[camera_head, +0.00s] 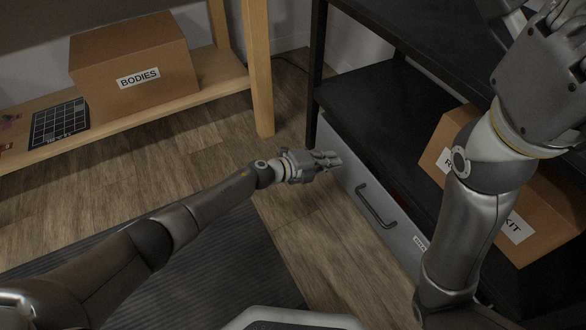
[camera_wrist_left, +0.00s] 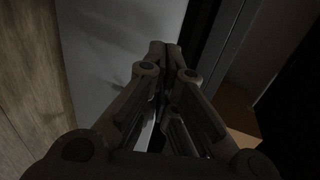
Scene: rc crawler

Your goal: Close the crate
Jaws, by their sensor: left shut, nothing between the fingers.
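The grey crate (camera_head: 350,172) has a dark bar handle on its front and sits like a drawer under the black shelf. A narrow dark gap with a bit of red shows behind its top edge, so it looks slightly open. My left gripper (camera_head: 338,160) is shut and empty at the far end of the crate's front, near its top edge; contact cannot be told. In the left wrist view, the shut fingers (camera_wrist_left: 171,46) point along a grey panel (camera_wrist_left: 110,45), likely the crate front. My right gripper (camera_head: 553,12) is raised at the top right, partly cut off.
A cardboard box (camera_head: 450,130) stands on the black shelf (camera_head: 365,95), partly behind my right arm. A box marked BODIES (camera_head: 130,60) and a dark gridded tray (camera_head: 58,122) are on the wooden shelf (camera_head: 215,75) at left.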

